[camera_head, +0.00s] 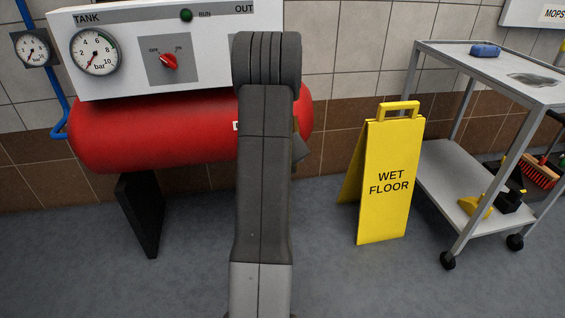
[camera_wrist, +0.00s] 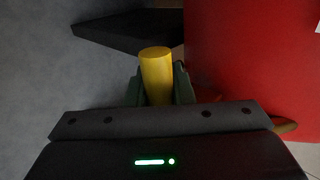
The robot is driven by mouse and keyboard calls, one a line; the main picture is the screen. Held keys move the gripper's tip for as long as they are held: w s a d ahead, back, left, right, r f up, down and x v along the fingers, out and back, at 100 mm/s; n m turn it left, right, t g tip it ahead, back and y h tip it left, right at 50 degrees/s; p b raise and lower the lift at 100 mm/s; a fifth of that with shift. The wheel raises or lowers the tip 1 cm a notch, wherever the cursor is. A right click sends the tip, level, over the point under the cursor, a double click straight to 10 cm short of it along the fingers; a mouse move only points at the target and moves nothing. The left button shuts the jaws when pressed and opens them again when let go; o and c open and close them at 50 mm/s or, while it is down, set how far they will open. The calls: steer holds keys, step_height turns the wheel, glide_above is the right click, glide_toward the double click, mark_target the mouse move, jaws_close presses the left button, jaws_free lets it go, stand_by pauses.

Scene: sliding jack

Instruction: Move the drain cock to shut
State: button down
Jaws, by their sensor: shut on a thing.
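The wrist view shows a yellow cylindrical grip (camera_wrist: 156,60), which I take to be the drain cock's handle. My gripper (camera_wrist: 159,84) is shut on it, one dark green finger on each side, and its rounded end sticks out beyond them. The red tank (camera_wrist: 240,50) is close on the right in that view. In the head view the red tank (camera_head: 150,135) lies under the white panel. My arm covers its right part there, so the cock and the gripper's fingers are hidden. The cock's body and any shut or open marks are not visible.
A white panel (camera_head: 120,75) with gauges and a red knob (camera_head: 169,61) sits above the tank. A black tank leg (camera_head: 140,215) stands below. A yellow wet floor sign (camera_head: 390,185) and a grey cart (camera_head: 440,165) stand right. The floor in front is clear.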

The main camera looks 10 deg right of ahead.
steer(key=c, duration=1.3)
jaws_free()
steer(key=shift+o, duration=0.2)
steer(key=p+v, duration=0.3)
steer(key=v, duration=1.1)
steer(key=shift+w, duration=0.1)
steer(key=b+x, duration=0.3)
steer(key=x, duration=1)
steer(key=shift+w+f, duration=0.25)
steer(key=shift+f, duration=0.05)
steer(key=shift+s+r, duration=0.1)
